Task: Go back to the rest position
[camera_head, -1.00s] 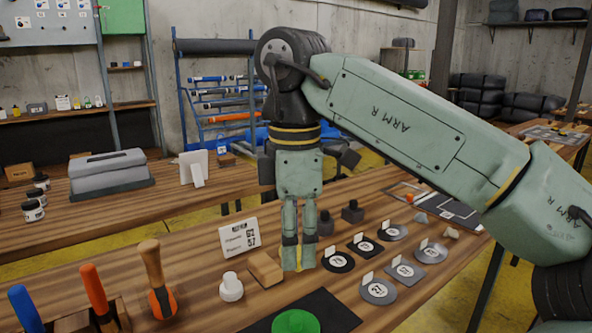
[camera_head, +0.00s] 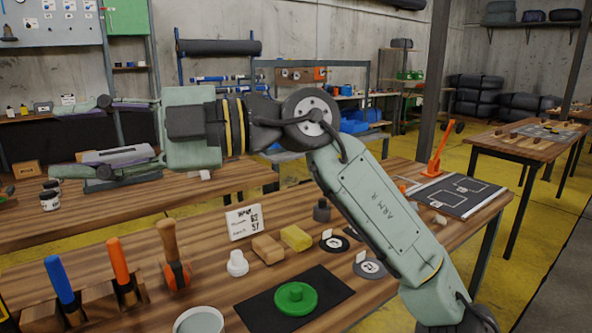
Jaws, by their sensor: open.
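My gripper (camera_head: 60,139) is raised at the left and points left, level. Its two fingers are spread wide, one above the other, with nothing held between them. It stands in front of the grey case (camera_head: 125,180) on the back bench and hides part of it; I cannot tell the depth between them. My arm runs from the lower right up to the wrist at the picture's middle.
The front bench holds a green disc (camera_head: 296,299) on a black mat (camera_head: 330,281), a yellow block (camera_head: 296,237), a wooden block (camera_head: 268,249), a white knob (camera_head: 237,264), a sign (camera_head: 243,222) and racked tools (camera_head: 173,256). An orange-handled tool (camera_head: 438,150) stands at the right.

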